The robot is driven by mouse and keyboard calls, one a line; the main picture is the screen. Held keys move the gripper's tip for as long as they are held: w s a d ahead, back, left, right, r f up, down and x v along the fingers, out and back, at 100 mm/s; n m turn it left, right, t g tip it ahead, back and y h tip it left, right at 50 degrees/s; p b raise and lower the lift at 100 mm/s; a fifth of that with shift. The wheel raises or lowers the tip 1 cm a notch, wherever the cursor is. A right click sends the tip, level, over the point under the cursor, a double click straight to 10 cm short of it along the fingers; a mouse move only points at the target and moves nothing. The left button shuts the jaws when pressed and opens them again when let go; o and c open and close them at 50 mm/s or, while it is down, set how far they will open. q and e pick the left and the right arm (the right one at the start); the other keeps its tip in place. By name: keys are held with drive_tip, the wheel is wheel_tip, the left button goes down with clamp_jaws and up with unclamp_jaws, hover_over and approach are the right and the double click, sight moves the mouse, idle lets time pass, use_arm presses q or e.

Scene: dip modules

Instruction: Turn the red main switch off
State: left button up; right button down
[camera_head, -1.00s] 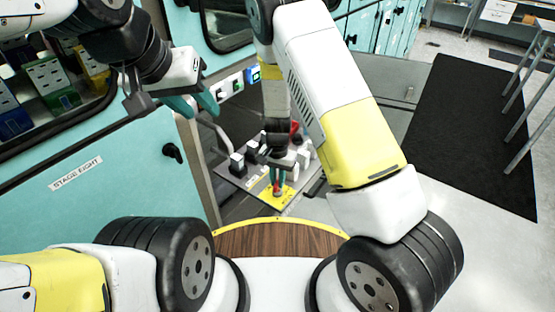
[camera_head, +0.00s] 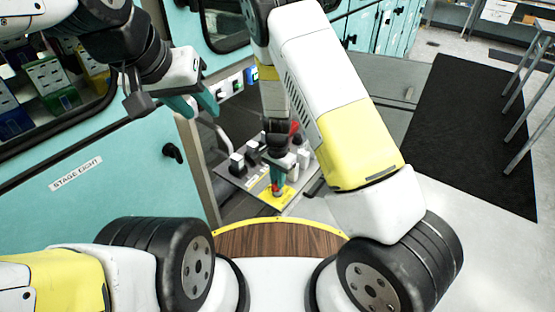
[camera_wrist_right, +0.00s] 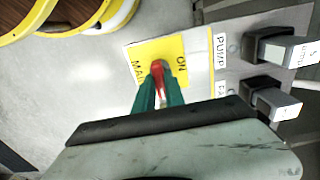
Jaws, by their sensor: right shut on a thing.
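The red main switch (camera_wrist_right: 158,72) stands on a yellow plate (camera_wrist_right: 143,52) lettered "MAIN" and "ON" in the right wrist view. In the head view the yellow plate (camera_head: 283,198) lies at the near end of the grey panel. My right gripper (camera_wrist_right: 160,88) is shut on the red switch, its green fingers on either side of it. In the head view the right gripper (camera_head: 275,182) reaches down onto the switch, and the fingers hide most of it. My left gripper (camera_head: 196,105) is open and empty, held up beside the teal cabinet.
Black switches with grey levers (camera_wrist_right: 275,47) stand beside the yellow plate, close to my right gripper. A red part (camera_head: 294,128) shows further back on the panel. The teal cabinet door (camera_head: 100,185), labelled "STAGE EIGHT", is at the left. A black mat (camera_head: 470,130) lies on the floor at right.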

drive_tip(key=c, duration=1.4)
unclamp_jaws()
drive_tip(key=shift+r, duration=3.9)
